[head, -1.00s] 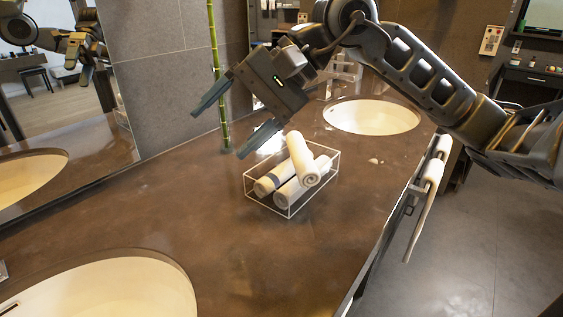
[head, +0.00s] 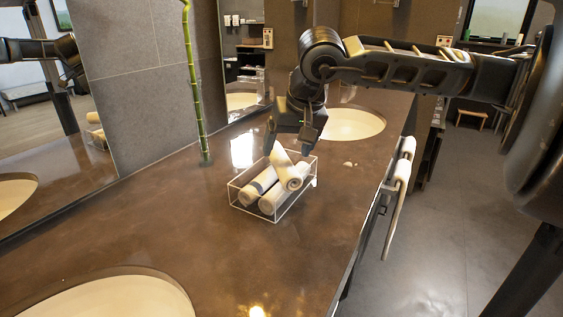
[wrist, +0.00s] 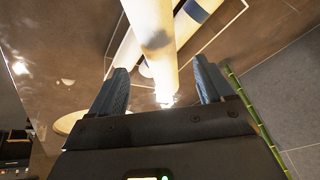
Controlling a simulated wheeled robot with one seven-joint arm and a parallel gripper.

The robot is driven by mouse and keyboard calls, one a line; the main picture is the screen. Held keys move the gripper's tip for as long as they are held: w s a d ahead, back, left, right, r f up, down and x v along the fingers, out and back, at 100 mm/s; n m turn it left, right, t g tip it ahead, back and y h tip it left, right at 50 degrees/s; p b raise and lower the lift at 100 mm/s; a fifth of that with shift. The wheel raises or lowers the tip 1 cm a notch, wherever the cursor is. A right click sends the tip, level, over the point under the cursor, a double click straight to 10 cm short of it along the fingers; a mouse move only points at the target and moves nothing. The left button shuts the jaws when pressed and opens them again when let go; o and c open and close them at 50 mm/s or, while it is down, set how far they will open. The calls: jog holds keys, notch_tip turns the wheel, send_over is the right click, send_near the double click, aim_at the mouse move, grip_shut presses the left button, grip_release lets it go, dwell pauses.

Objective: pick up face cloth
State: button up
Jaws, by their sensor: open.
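Several rolled white face cloths sit in a clear wire-edged tray (head: 246,210) on the brown counter. The top roll (head: 288,170) lies across two lower rolls (head: 270,200), one of them with a dark band. My gripper (head: 288,148) points down just above the far end of the tray. In the wrist view, the top roll (wrist: 152,38) runs between the two open fingers (wrist: 160,88), with one finger on each side. I cannot tell whether either finger touches it.
One sink (head: 352,124) lies behind the tray and another (head: 110,298) at the front left. A bamboo stalk (head: 194,90) stands by the mirror wall. A towel hangs on a rail (head: 398,185) at the counter's right edge. The counter left of the tray is clear.

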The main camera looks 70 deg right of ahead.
aim_at(284, 155)
jog(key=shift+x, duration=1.85)
jog(key=c, duration=1.2)
jog(key=shift+w+r, duration=0.1)
jog(key=shift+r, duration=0.05)
